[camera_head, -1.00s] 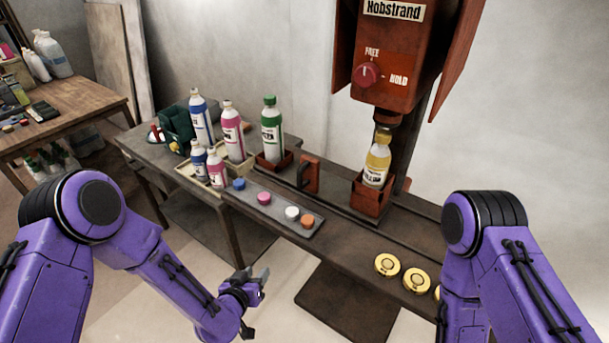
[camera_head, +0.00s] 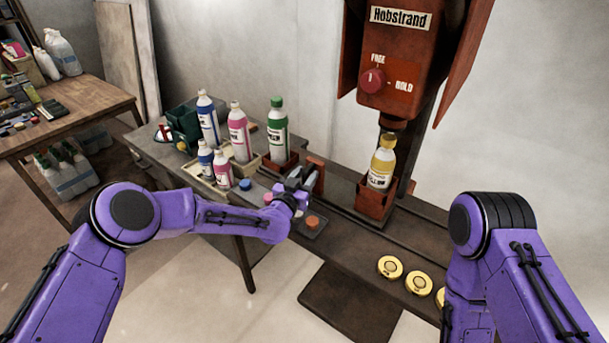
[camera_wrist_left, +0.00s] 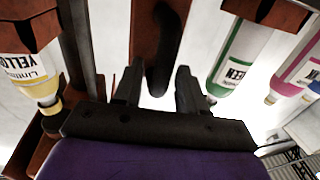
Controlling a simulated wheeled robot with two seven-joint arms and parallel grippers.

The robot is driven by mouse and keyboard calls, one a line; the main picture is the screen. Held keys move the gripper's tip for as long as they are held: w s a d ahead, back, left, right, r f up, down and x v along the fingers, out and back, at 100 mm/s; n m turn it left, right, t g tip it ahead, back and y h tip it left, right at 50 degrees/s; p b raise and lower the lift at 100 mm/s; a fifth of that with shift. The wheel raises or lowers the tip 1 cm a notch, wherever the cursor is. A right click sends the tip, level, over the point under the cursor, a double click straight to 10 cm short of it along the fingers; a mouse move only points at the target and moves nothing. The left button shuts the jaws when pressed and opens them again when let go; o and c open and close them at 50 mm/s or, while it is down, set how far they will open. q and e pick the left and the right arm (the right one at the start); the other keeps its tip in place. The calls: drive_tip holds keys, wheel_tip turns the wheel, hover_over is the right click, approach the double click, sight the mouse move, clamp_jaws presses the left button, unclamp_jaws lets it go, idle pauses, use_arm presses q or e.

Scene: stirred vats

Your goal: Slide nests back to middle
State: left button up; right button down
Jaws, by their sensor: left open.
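A red nest (camera_head: 374,203) holds the yellow-labelled bottle (camera_head: 381,167) upright under the red machine head. Another red nest (camera_head: 281,166) holds the green-capped bottle (camera_head: 276,131) to its left. Between them on the slide stands a red block (camera_head: 315,171) with a dark handle, partly covered by my left gripper (camera_head: 299,180). In the left wrist view my left gripper (camera_wrist_left: 158,82) is open, with the dark handle (camera_wrist_left: 160,55) ahead between its fingers. I cannot tell whether they touch it. The yellow bottle (camera_wrist_left: 32,75) and green bottle (camera_wrist_left: 238,60) flank it. My right gripper is out of view.
The machine (camera_head: 400,65) has a red knob (camera_head: 372,80) with FREE and HOLD marks. A grey strip with coloured caps, including an orange one (camera_head: 312,222), lies below my left gripper. Blue and pink bottles stand left in a pale tray (camera_head: 203,183). Gold discs (camera_head: 389,267) lie front right.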

use_arm(q)
clamp_jaws()
